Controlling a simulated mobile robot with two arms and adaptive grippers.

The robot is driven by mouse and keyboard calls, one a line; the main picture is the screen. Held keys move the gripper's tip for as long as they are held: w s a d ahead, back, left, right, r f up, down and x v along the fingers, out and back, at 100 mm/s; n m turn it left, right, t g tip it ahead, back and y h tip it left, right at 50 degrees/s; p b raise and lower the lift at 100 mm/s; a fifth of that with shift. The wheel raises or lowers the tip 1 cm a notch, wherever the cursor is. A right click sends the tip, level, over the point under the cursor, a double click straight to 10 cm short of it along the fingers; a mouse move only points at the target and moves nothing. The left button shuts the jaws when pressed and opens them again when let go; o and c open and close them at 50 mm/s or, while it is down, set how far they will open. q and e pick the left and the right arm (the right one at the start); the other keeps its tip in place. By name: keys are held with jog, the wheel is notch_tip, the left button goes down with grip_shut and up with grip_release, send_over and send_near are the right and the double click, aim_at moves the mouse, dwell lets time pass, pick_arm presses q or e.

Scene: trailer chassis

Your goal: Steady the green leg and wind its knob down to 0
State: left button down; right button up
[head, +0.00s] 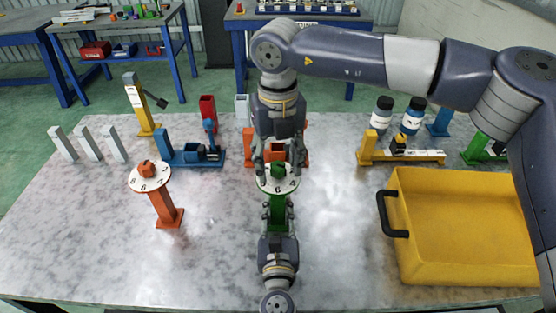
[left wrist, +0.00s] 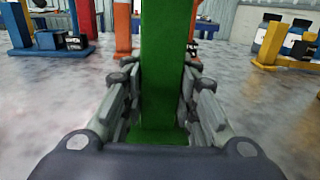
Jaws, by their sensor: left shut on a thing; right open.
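The green leg (head: 278,212) stands upright at the table's middle. It has a white numbered dial (head: 264,184) and a green knob (head: 278,171) on top. My left gripper (head: 278,208) comes from the near side and is shut on the green post, low under the dial. In the left wrist view the green post (left wrist: 165,70) stands between the fingers. My right gripper (head: 278,160) points down from above, open, with its fingers around or just over the knob. The fingers partly hide the knob and dial, so I cannot tell the setting.
An orange leg (head: 162,203) with its own dial and knob stands to the left. A yellow tray (head: 470,272) with a black handle lies at the right. Blue, orange and yellow fixtures stand behind. The table's front left is clear.

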jog(key=c, duration=1.1)
